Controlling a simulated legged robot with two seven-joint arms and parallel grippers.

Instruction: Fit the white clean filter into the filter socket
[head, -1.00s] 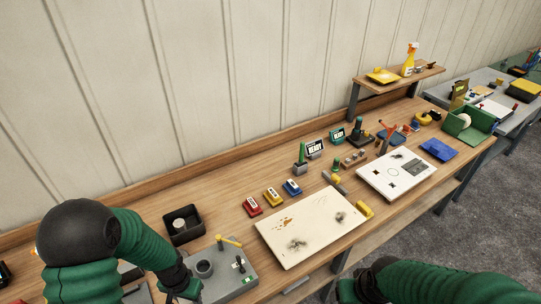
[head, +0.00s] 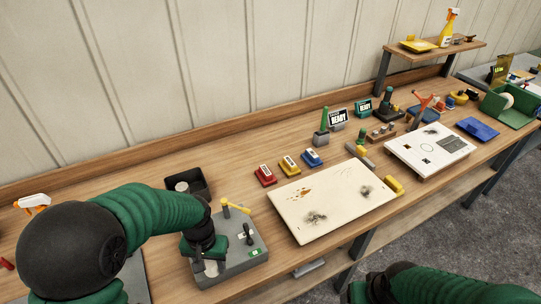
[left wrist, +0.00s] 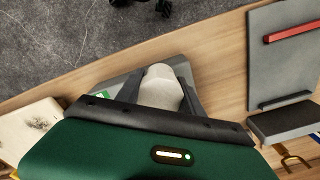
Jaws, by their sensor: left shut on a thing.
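My left gripper (head: 208,266) is shut on the white filter (left wrist: 162,88), a pale rounded piece held between the two fingers in the left wrist view. In the head view the filter (head: 211,269) shows just below my gripper, over the near left part of the grey box (head: 255,240). The box carries a yellow lever (head: 236,207), a black handle and a green label. My gripper and wrist cover the filter socket, so I cannot tell whether the filter touches it. My right gripper is out of view; only part of that arm shows at the bottom right.
A black bin (head: 203,184) holding a pale cylinder (head: 182,187) stands behind the box. A stained cream panel (head: 330,205) lies to the right, with red, yellow and blue blocks behind it. A white-and-orange spray bottle (head: 33,201) shows at the far left.

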